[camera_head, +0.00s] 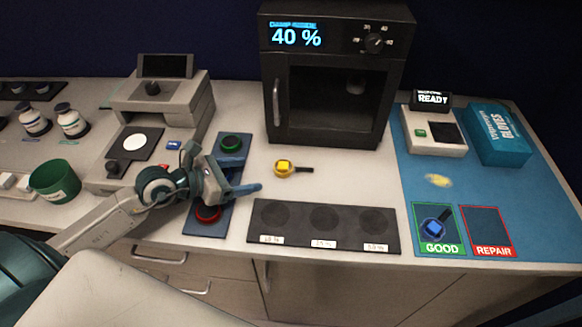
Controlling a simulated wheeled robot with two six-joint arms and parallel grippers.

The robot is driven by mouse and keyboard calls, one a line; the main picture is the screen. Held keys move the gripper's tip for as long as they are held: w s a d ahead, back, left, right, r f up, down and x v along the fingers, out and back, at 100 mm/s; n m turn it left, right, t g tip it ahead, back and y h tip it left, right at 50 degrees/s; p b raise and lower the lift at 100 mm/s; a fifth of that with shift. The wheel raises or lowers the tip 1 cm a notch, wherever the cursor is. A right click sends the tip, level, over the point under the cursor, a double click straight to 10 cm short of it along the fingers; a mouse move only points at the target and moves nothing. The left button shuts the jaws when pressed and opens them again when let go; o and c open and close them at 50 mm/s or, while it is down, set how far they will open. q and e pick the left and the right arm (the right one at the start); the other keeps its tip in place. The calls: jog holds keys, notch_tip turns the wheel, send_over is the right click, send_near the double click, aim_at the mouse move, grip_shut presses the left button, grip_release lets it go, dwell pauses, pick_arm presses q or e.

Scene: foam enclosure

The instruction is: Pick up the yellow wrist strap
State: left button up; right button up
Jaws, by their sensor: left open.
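The yellow wrist strap (284,168) lies on the white worktop in front of the black humidity cabinet. It has a small yellow block on a round yellowish band, with a short dark tail pointing right. My left gripper (252,175) comes in from the left above the blue button panel. Its blue fingers are spread apart and empty, pointing right towards the strap, a short gap away. My right gripper does not show.
The black cabinet (335,125) reads 40 %. A dark three-place tray (323,245) lies in front of the strap. A blue strap (434,228) lies on the GOOD square, beside the empty REPAIR square (488,225). A green cup (55,181) stands left. The worktop right of the strap is clear.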

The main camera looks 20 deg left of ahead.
aim_at(278, 168)
pick_arm(q)
jog(key=shift+x, duration=2.1)
jog(key=shift+w+d+p, duration=0.5)
jog(key=shift+w+p, duration=0.05)
jog(key=shift+w, duration=0.1)
jog(key=p+x, duration=0.1)
jog(key=x, duration=0.1)
jog(key=shift+w+d+f, duration=0.1)
jog(key=shift+w+d, duration=0.15)
jog(key=shift+w+d+f, duration=0.25)
jog(key=shift+w, duration=0.05)
jog(key=shift+c, duration=0.2)
jog(key=c, duration=1)
